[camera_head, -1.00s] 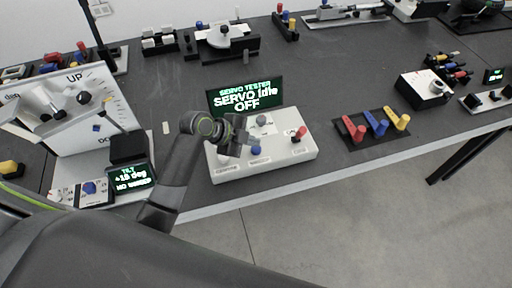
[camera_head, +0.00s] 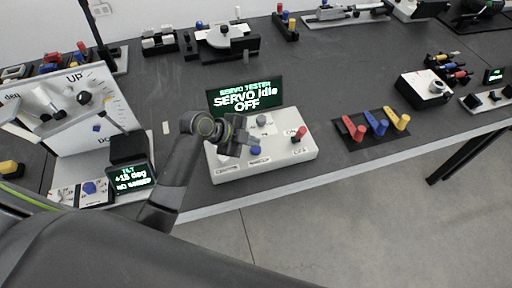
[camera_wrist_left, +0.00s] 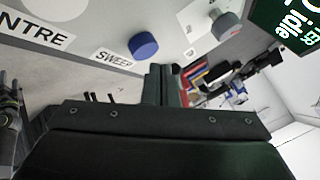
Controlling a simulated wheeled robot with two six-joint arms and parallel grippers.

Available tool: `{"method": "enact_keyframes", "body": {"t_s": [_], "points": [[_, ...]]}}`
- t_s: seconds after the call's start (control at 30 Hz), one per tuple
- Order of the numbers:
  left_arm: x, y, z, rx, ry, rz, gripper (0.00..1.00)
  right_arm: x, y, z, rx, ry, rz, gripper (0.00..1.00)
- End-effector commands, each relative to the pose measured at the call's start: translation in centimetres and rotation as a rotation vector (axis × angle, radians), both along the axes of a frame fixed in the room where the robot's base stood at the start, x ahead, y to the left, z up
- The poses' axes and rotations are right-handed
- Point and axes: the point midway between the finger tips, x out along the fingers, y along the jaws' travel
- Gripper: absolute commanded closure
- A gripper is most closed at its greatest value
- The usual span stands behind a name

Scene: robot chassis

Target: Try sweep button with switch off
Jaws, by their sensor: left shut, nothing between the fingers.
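The white servo tester box (camera_head: 222,166) stands near the table's front edge. Its screen (camera_head: 245,97) reads "SERVO idle OFF". The blue sweep button (camera_head: 256,151) is on the box's front part; in the left wrist view the blue button (camera_wrist_left: 143,45) sits beside the "SWEEP" label. The red switch (camera_head: 300,133) is at the box's right, and a grey knob (camera_head: 262,120) is at the back. My left gripper (camera_head: 250,137) is shut and empty, over the box just behind and left of the blue button, apparently apart from it.
A white tilt panel (camera_head: 75,135) with its own small screen (camera_head: 133,177) stands at the left. Red, blue and yellow levers (camera_head: 378,127) lie to the right on a black mat. The table's middle behind the screen is mostly clear.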

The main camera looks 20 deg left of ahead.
Motion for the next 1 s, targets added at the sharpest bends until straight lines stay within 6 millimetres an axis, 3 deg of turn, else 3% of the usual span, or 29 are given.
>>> {"method": "enact_keyframes", "body": {"t_s": [1.0], "points": [[0.0,0.0,-1.0,0.000,0.000,0.000,1.00,0.1,-0.2,-0.7,-0.003,-0.001,0.001,0.46]]}}
